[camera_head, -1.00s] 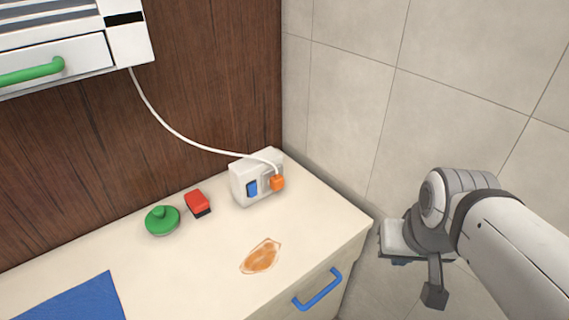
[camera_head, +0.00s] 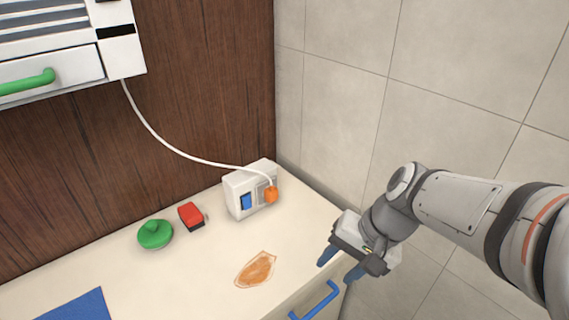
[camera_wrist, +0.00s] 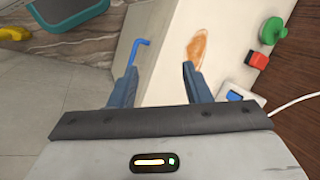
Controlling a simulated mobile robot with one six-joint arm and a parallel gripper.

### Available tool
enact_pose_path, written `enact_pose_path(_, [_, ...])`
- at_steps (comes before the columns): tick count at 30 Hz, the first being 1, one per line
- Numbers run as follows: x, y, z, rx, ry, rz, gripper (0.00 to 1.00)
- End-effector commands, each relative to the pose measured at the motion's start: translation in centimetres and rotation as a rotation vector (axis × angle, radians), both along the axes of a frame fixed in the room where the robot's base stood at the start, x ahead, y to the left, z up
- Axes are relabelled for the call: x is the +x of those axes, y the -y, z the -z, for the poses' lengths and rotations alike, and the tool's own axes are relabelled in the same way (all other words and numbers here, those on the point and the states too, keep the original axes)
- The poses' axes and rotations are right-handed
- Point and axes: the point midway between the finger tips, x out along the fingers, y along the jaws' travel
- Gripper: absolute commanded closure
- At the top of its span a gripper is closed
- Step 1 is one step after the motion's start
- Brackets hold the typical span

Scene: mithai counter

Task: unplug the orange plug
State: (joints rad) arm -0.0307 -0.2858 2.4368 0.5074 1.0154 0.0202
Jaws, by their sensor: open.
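The orange plug (camera_head: 271,194) sits in the front of a white socket box (camera_head: 240,196) at the back right of the counter. A white cord (camera_head: 185,151) runs from it up to the appliance on the wall. The box has a blue switch on its front. My gripper (camera_head: 341,270) is open and empty, in front of and to the right of the box, near the counter's right edge. In the wrist view its two blue fingers (camera_wrist: 160,85) are apart. There the socket box (camera_wrist: 232,93) shows partly at the right, and the orange plug is hidden.
A green lidded knob (camera_head: 155,234) and a red block (camera_head: 191,216) stand left of the box. A brown stain (camera_head: 256,270) lies in front. A blue drawer handle (camera_head: 315,302) juts from the counter front. A wall (camera_head: 330,110) closes the right side.

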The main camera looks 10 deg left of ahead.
Motion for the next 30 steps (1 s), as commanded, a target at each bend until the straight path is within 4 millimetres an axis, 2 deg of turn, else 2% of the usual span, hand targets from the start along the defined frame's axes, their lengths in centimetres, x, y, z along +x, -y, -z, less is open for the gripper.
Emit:
enact_pose_path(3, [1.4,-3.4,1.1,0.163,-0.132,0.088,0.46])
enact_pose_path(7, [3.5,-6.6,1.6,0.337,-0.264,0.197,0.36])
enact_pose_path(11, [6.1,-9.5,2.1,0.506,-0.389,0.315,0.36])
enact_pose_path(15, [9.5,-12.0,2.9,0.68,-0.511,0.453,0.36])
enact_pose_path(22, [16.2,-14.2,5.5,0.953,-0.674,0.71,0.36])
enact_pose_path(26, [20.1,-14.3,7.9,1.097,-0.738,0.869,0.36])
enact_pose_path(30, [24.0,-13.6,11.2,1.24,-0.776,1.044,0.36])
